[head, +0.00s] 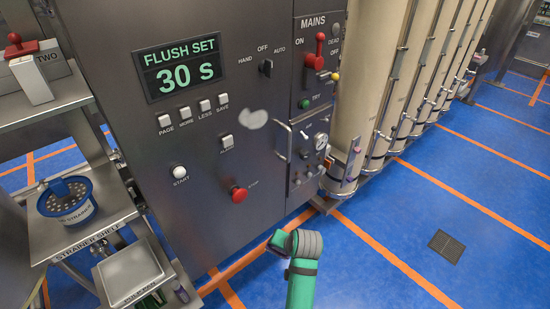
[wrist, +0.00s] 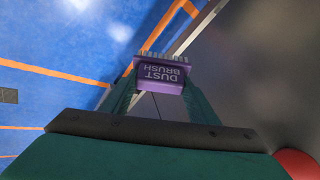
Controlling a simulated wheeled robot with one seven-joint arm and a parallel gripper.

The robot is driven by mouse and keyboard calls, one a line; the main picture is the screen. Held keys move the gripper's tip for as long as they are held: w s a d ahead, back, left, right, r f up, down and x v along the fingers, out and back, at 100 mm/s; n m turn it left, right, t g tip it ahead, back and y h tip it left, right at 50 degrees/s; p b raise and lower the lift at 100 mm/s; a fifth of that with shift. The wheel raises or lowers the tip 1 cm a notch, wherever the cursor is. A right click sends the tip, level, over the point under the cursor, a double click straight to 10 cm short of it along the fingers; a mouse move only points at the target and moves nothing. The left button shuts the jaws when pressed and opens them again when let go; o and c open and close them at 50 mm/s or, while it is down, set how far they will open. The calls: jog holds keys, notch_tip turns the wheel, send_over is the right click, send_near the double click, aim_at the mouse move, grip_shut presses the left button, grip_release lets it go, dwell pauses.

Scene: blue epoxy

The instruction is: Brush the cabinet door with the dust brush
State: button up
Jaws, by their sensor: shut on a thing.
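The dust brush (wrist: 160,76) is a purple block with pale bristles, labelled DUST BRUSH, in the wrist view. My gripper (wrist: 158,92) is shut on it, one green finger on each side. In the head view my gripper (head: 278,243) is low in front of the cabinet, and the brush cannot be made out clearly there. The cabinet door (head: 255,165) is a grey metal panel; a pale smudge (head: 254,118) marks it right of the save button. In the wrist view the grey cabinet surface (wrist: 260,75) is beside the brush, with no clear contact.
The door carries a FLUSH SET display (head: 180,68), several push buttons, and a red stop knob (head: 239,193). A vertical handle (head: 282,140) and the MAINS panel (head: 317,90) are to the right. Steel shelves with a blue strainer (head: 66,199) stand left.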

jog(key=w+a+r+m+t+y, duration=0.15)
jog(key=r+m+t, duration=0.4)
jog(key=r, duration=1.35)
jog(key=w+a+r+m+t+y, duration=0.15)
jog(key=r+m+t, duration=0.35)
jog(key=r, duration=1.4)
jog(key=w+a+t, duration=0.1)
jog(key=w+a, duration=0.3)
jog(key=w, duration=0.1)
jog(key=shift+n+h, duration=0.3)
jog(key=shift+n, duration=0.05)
jog(key=shift+s, duration=0.1)
jog(key=shift+w+a, duration=0.5)
jog(key=shift+w, duration=0.4)
jog(key=shift+d, duration=0.1)
jog(key=shift+w+d, duration=3.3)
jog(key=shift+d, duration=1.25)
jog(key=s+a+r, duration=0.1)
jog(key=s+a, duration=0.3)
jog(key=a, duration=0.2)
jog(key=shift+s+a+r, duration=0.15)
jog(key=shift+s+a, duration=0.05)
jog(key=shift+s, duration=0.15)
